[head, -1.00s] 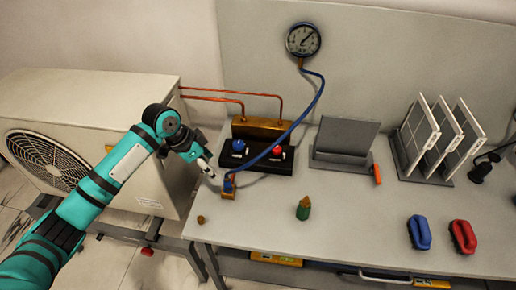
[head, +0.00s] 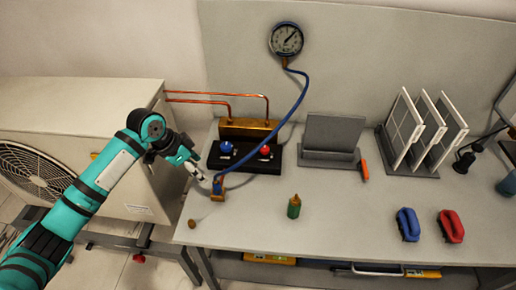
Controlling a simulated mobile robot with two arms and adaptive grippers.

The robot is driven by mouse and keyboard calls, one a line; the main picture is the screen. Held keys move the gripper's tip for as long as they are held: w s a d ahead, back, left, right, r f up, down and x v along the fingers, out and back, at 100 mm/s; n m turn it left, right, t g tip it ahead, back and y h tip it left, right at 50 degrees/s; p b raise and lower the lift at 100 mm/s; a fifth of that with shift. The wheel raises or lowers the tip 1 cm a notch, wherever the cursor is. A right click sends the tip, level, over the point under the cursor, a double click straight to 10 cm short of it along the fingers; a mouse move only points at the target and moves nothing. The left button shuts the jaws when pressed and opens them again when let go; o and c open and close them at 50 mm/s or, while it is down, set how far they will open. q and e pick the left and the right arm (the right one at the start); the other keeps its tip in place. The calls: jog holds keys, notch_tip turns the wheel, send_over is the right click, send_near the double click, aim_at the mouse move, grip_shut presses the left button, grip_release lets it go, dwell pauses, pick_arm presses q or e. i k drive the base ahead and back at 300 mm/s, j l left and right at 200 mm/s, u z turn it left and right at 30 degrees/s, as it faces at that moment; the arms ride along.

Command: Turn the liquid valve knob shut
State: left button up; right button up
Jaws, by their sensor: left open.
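A blue knob (head: 226,147) and a red knob (head: 265,150) sit side by side on a black block (head: 243,163) at the back left of the bench. I cannot read which one is the liquid valve. My left gripper (head: 200,175) is open and empty, left of and in front of the blue knob, apart from both knobs. It is close to a small brass fitting (head: 217,194) where the blue hose (head: 277,133) ends; I cannot tell whether they touch. My right gripper is not in view.
A gauge (head: 286,39) hangs on the back panel. Copper pipes (head: 240,95) run from the outdoor unit (head: 80,110) to the brass block (head: 247,127). The front middle is clear.

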aim_at(264, 150)
jog(key=i+l+z, duration=0.15)
jog(key=i+l, duration=0.6)
